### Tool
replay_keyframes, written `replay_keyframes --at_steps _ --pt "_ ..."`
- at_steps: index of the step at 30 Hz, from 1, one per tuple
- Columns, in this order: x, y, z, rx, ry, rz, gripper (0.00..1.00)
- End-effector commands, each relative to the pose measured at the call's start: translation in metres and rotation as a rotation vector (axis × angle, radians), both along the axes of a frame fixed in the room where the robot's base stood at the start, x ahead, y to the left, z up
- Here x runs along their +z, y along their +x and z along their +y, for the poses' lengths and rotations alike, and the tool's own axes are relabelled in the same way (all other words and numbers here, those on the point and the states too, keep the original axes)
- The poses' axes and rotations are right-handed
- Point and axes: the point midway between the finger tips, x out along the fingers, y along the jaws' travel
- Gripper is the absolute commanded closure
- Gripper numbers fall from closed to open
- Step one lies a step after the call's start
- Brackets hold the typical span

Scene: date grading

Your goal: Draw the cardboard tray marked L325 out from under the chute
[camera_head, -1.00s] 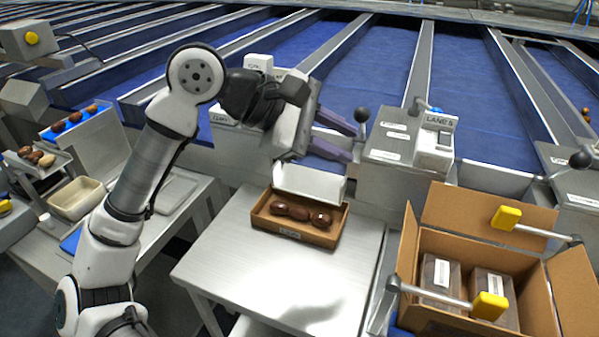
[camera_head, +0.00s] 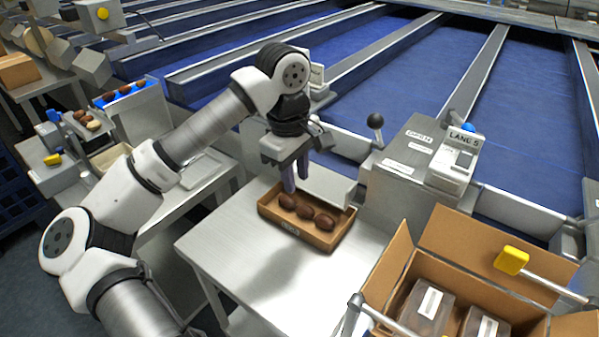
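The cardboard tray (camera_head: 320,240) sits on the metal table under the lip of the white chute (camera_head: 325,183). Several brown dates (camera_head: 305,212) lie in it in a row. A small label shows on its front wall, too small to read surely. My gripper (camera_head: 296,183) points down over the tray's back left part, beside the chute's left end. Its two purple fingers look slightly apart, with their tips near the tray's rim or the leftmost date. I cannot tell whether they touch the tray or grip its wall.
The metal table (camera_head: 255,275) is bare in front of the tray. A ball-topped lever (camera_head: 376,121) and the LANE 5 unit (camera_head: 455,158) stand behind.

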Motion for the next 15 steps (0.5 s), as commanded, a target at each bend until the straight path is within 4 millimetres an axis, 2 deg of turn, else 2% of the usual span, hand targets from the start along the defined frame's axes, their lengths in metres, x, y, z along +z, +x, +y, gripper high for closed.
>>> replay_keyframes --at_steps 6,15 --pt "-0.005 0.002 0.017 0.006 0.078 0.017 0.72" --pt "-0.006 0.002 0.018 0.005 0.085 0.020 0.72"
